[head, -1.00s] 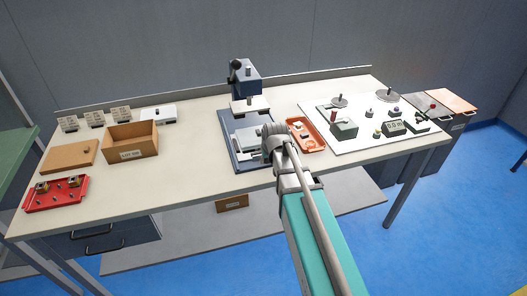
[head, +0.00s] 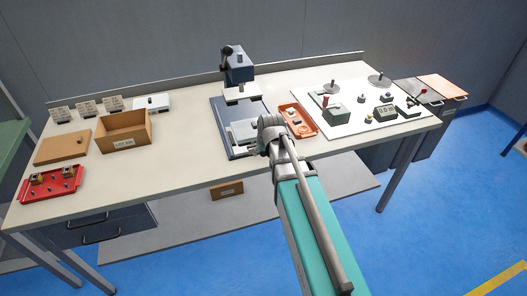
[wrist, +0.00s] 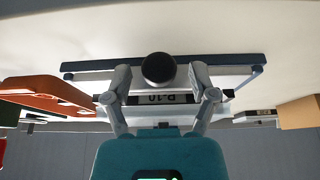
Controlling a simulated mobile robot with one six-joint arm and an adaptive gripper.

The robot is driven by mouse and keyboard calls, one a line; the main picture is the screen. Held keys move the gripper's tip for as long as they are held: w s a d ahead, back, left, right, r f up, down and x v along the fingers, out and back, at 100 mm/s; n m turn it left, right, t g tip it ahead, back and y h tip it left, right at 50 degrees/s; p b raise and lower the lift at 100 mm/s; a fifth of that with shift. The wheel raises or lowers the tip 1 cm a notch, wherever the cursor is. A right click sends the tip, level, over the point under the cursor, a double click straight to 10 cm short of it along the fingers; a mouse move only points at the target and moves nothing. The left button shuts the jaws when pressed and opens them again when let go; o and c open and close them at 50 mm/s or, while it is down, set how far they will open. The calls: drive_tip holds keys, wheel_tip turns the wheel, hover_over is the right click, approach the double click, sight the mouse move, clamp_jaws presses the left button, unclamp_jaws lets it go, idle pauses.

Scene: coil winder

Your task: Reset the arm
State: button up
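The bench press (head: 238,66) stands at the back middle of the workbench, with a dark ball-ended lever (head: 227,51) at its upper left. Its blue base (head: 226,115) carries a grey block. In the head view my arm's end covers the front right of this base and hides my fingers. In the wrist view my gripper (wrist: 160,76) is open, its two fingers spread wide. A dark round knob (wrist: 158,68) appears between the fingertips with gaps on both sides. An upside-down label reading P-10 (wrist: 165,99) shows behind it. I cannot tell the knob's distance.
An orange tray (head: 312,133) lies close right of my arm; a white board (head: 350,140) with fixtures is beyond. At left are a cardboard box (head: 148,131), a cork board (head: 50,152) and a red tray (head: 30,190). The bench's front middle-left is clear.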

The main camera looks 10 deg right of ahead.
idle(0.4)
drive_tip(key=s+r+g+p, duration=0.2)
drive_tip(key=s+r+p, duration=0.1)
drive_tip(key=s, duration=0.5)
drive_tip(key=s+a+r+m+g+p, duration=0.1)
drive_tip(key=s+r+g+p, duration=0.1)
drive_tip(key=s+p, duration=0.3)
drive_tip(key=s+r, duration=0.1)
drive_tip(key=s, duration=0.1)
drive_tip(key=shift+s+r+g, duration=0.3)
drive_tip(key=shift+s+r, duration=0.1)
